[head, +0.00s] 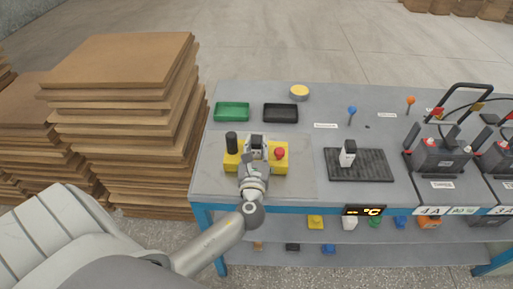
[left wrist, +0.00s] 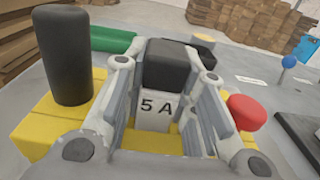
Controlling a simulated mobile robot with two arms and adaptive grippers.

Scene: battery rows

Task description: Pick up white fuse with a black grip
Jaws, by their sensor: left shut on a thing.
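My left gripper (head: 257,150) is over a yellow block (head: 279,159) on the bench and is shut on a white fuse with a black grip. In the left wrist view this fuse (left wrist: 156,112) stands upright between the two fingers, its black grip at the top and "5 A" printed on its white face. Whether its lower end is in the block is hidden. The block carries a black knob (left wrist: 64,55) on the left and a red button (left wrist: 247,112) on the right. A second white fuse with a black top (head: 347,154) stands on a black ribbed mat (head: 372,168).
A green tray (head: 232,111) and a black tray (head: 281,113) lie behind the block. A yellow-topped round tin (head: 299,92) stands behind them. Batteries with cables (head: 440,154) stand at right. Tall stacks of brown boards (head: 130,110) rise left of the bench.

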